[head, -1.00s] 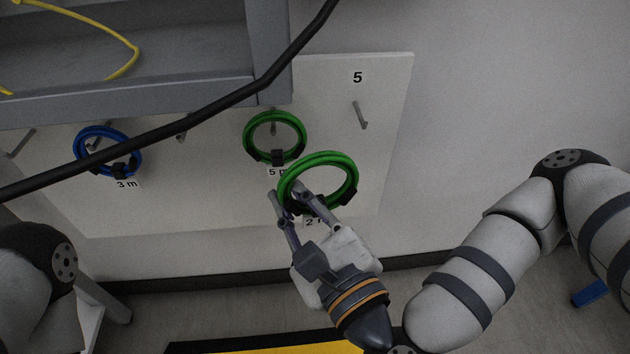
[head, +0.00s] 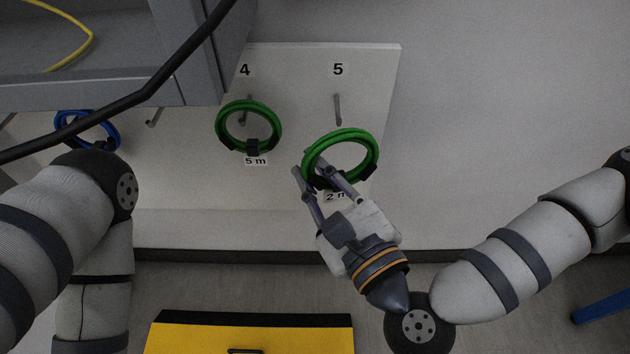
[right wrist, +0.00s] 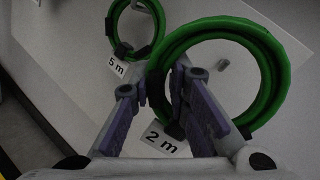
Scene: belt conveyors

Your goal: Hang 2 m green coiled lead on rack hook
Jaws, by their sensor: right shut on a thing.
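The green coiled lead tagged 2 m (head: 375,150) is held by its lower left part in my right gripper (head: 318,180), in front of the white rack board (head: 385,75). It also shows in the right wrist view (right wrist: 283,60), with its 2 m tag (right wrist: 162,142) hanging between the fingers. The bare hook under number 5 (head: 338,110) is just above the ring in the head view. Whether the ring touches it I cannot tell. A small grey peg (right wrist: 222,65) shows through the ring in the wrist view. My left gripper is out of view.
A green coil tagged 5 m (head: 221,128) hangs under number 4, close left of the held lead. A blue coil (head: 62,130) hangs further left, partly behind my left arm. A grey shelf (head: 130,95) and black cable (head: 155,82) are upper left. The wall right of the board is clear.

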